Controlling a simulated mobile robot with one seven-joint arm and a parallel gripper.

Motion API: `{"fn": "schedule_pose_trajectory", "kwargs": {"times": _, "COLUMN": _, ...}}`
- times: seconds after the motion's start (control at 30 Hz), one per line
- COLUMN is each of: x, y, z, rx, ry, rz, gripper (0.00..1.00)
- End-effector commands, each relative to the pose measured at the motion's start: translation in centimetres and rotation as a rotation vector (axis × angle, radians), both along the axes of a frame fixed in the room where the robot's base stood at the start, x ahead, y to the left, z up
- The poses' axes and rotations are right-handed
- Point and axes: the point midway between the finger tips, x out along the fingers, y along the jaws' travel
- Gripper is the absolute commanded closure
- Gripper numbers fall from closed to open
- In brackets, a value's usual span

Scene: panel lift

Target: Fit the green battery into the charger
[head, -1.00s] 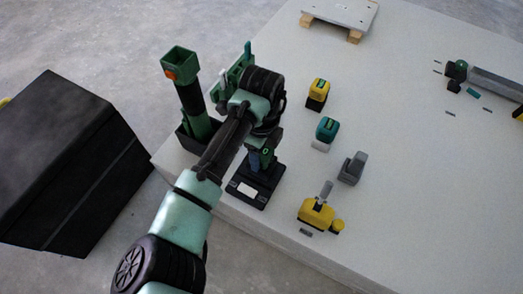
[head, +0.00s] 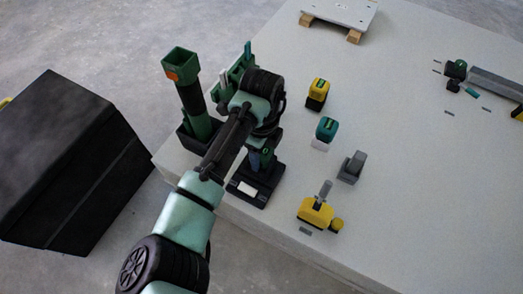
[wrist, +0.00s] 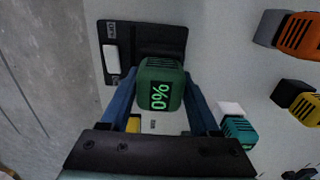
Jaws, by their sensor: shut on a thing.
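The green battery (wrist: 160,84) shows a "0%" display in the wrist view. It sits between the two blue fingers of my gripper (wrist: 160,106), which is shut on it. The charger (wrist: 150,38) is a black plate with a white pad, just beyond the battery in the wrist view; the battery overlaps its edge there. In the head view the charger (head: 262,192) stands near the table's front left edge, below my gripper (head: 262,158). The battery is mostly hidden behind my arm there. I cannot tell whether the battery touches the charger.
To the right stand a yellow battery (head: 318,86), a teal battery (head: 326,127), a grey object (head: 351,166) and a yellow device (head: 315,211). A green tube (head: 190,92) in a dark holder is close to my arm on the left.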

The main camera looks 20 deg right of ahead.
Motion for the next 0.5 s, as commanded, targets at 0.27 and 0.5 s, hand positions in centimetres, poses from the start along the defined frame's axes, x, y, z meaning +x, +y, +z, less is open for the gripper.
{"fn": "schedule_pose_trajectory", "kwargs": {"times": 0.27, "x": 0.03, "y": 0.00, "z": 0.06, "rx": -0.001, "ry": -0.001, "rz": 0.000, "gripper": 0.11}}
{"fn": "schedule_pose_trajectory", "kwargs": {"times": 0.5, "x": 0.01, "y": 0.01, "z": 0.03, "rx": 0.000, "ry": 0.000, "rz": 0.000, "gripper": 0.03}}
